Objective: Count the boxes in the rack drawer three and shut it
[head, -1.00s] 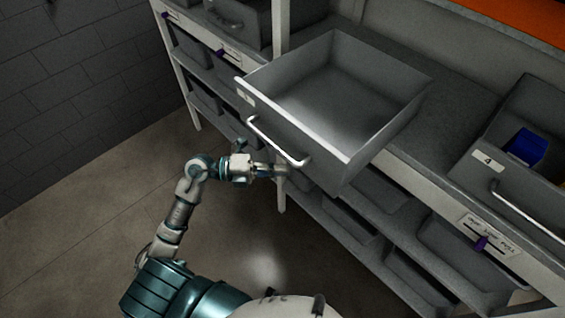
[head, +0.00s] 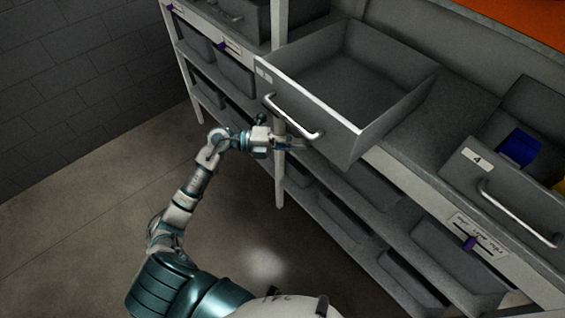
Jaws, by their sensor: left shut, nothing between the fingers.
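The grey open-topped drawer (head: 330,131) is pulled out from the rack, and its inside looks empty. It has a pale front edge, a small label (head: 264,75) too small to read, and a silver bar handle (head: 293,117). My left gripper (head: 297,144) is shut with nothing in it, low at the drawer's front, just below the right end of the handle. Its fingertips are close to the front panel; I cannot tell whether they touch it. My right gripper is not in view.
At right, another drawer (head: 520,205) labelled 4 stands open with a blue box (head: 519,148) and a bit of yellow inside. Grey bins (head: 330,207) fill the lower shelves. A rack post (head: 279,175) stands beside my left gripper. The floor (head: 90,210) at left is clear.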

